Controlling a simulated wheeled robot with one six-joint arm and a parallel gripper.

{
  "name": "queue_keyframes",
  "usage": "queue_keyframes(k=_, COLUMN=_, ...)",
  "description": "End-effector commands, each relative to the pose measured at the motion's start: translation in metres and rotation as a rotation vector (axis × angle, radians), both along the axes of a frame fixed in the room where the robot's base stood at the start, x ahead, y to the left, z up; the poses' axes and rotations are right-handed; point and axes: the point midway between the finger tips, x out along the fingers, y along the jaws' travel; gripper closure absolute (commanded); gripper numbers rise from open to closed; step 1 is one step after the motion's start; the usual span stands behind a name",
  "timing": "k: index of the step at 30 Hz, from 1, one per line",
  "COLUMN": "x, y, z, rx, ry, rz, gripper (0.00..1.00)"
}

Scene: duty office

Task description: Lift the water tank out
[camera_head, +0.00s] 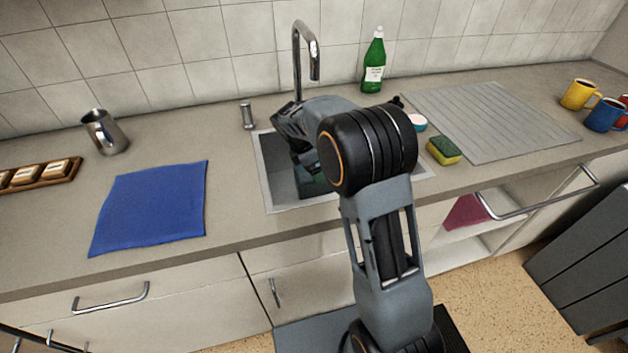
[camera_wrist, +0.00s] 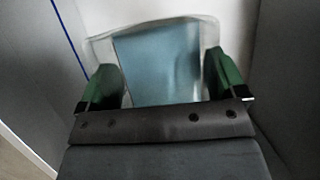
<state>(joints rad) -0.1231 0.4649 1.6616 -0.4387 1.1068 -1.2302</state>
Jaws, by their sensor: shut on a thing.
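The water tank (camera_wrist: 155,62) is a clear, see-through container with bluish content, seen in the wrist view. My gripper (camera_wrist: 163,88) has green finger pads on either side of the tank and is shut on it. In the head view my arm reaches down into the sink (camera_head: 278,175), below the faucet. The arm covers most of the tank and the fingers there. A dark greenish patch shows in the basin under my wrist; I cannot tell whether it is tank or finger.
The chrome faucet (camera_head: 297,62) rises close behind my wrist. A green bottle (camera_head: 374,65), a sponge (camera_head: 444,151) and a ribbed drainboard (camera_head: 495,120) are right of the sink. A blue cloth (camera_head: 150,208) and a steel jug (camera_head: 104,132) are left. Mugs (camera_head: 578,95) stand far right.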

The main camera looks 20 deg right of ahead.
Motion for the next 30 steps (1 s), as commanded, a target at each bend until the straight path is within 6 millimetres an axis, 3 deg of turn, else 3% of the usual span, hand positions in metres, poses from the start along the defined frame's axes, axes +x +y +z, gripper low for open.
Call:
queue_keyframes(k=2, x=0.0, y=0.0, z=0.0, rx=0.0, ry=0.001, rz=0.001, gripper=0.49)
queue_keyframes(k=16, x=0.0, y=0.0, z=0.001, rx=0.0, ry=-0.002, rz=0.0, gripper=0.93)
queue_keyframes(k=25, x=0.001, y=0.0, z=0.005, rx=0.0, ry=-0.005, rz=0.001, gripper=0.93)
queue_keyframes(k=30, x=0.001, y=0.0, z=0.019, rx=0.0, ry=-0.006, rz=-0.001, gripper=0.93)
